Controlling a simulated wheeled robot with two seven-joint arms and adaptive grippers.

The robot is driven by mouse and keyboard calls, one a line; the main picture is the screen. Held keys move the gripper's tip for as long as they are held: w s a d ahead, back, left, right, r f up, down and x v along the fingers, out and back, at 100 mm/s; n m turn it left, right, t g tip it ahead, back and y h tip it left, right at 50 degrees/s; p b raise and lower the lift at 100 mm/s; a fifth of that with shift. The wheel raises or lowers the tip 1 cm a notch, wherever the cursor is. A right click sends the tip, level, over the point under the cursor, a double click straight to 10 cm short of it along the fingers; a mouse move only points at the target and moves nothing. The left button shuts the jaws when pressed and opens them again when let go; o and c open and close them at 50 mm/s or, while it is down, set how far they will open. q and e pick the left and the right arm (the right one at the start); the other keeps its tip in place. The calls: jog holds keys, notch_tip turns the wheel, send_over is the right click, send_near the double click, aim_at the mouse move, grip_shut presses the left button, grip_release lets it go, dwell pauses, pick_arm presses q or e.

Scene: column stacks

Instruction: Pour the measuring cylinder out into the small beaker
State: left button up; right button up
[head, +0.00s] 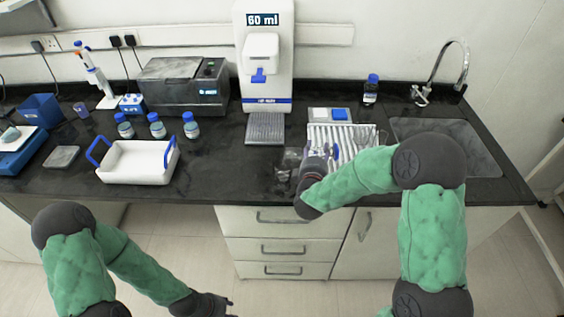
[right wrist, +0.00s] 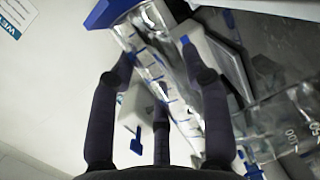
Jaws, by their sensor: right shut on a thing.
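My right gripper (head: 316,165) is over the front of the counter, right of centre. In the right wrist view its dark fingers (right wrist: 160,105) are shut on the clear measuring cylinder (right wrist: 155,65), which has blue graduation marks and a blue end at the upper left. The cylinder runs slantwise across that view; its true tilt and its liquid are hard to tell. A clear beaker (right wrist: 285,125) with white marks is at the lower right there, near the cylinder's other end. Faint clear glass (head: 289,160) shows beside the gripper in the head view. My left gripper (head: 222,304) hangs low before the cabinets, its jaws unclear.
A white dispenser (head: 265,75) reading "60 ml" stands behind. A drying rack (head: 370,135) and sink (head: 450,140) are right. A white tray with blue handles (head: 135,165) and several blue-capped bottles (head: 157,128) are left. The counter between tray and gripper is clear.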

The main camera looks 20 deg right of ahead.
jog(key=shift+r+n+p, duration=0.7)
jog(key=shift+r+p, duration=0.1)
dwell(0.7)
jog(key=shift+d+r+n+h+p, duration=0.2)
jog(key=shift+r+n+h+p, duration=0.1)
